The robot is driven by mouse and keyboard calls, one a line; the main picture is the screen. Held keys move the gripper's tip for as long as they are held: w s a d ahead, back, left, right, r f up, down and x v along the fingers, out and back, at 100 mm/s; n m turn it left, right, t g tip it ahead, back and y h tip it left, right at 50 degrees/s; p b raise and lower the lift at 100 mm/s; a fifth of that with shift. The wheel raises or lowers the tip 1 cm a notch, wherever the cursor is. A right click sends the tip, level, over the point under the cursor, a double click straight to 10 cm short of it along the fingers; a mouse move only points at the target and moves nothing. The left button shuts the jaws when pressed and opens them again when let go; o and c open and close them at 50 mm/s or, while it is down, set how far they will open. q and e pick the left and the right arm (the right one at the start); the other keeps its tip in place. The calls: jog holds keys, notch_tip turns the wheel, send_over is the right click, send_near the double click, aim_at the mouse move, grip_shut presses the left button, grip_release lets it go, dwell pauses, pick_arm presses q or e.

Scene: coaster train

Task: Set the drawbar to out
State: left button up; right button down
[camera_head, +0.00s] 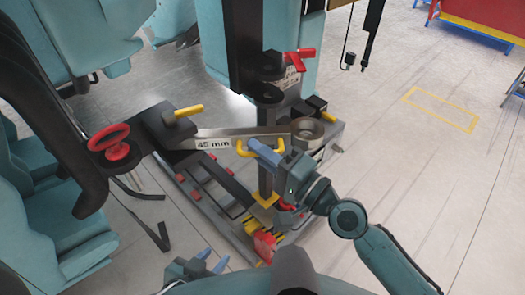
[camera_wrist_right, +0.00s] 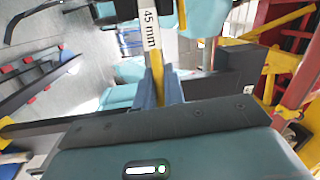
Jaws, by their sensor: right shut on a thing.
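A grey metal bar (camera_head: 228,133), which looks like the drawbar, runs from a black block at the left to a round steel eye (camera_head: 307,130) at the right. A white label (camera_head: 214,144) reading "45 mm" is on its near side. My right gripper (camera_head: 262,150) is shut on a yellow handle (camera_head: 243,149) beside the bar; in the wrist view the yellow handle (camera_wrist_right: 156,62) stands between the two blue fingers, below the label (camera_wrist_right: 150,28). My left gripper (camera_head: 211,259) is open and empty at the bottom edge, apart from the mechanism.
A red handwheel (camera_head: 110,142) and a yellow-gripped lever (camera_head: 188,111) are at the left. A red lever (camera_head: 299,54) is up on the black post. A red knob (camera_head: 264,244) is low at the front. Teal seats (camera_head: 75,235) line the left.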

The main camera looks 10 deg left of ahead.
dwell(0.5)
jog(key=c, duration=1.8)
grip_release()
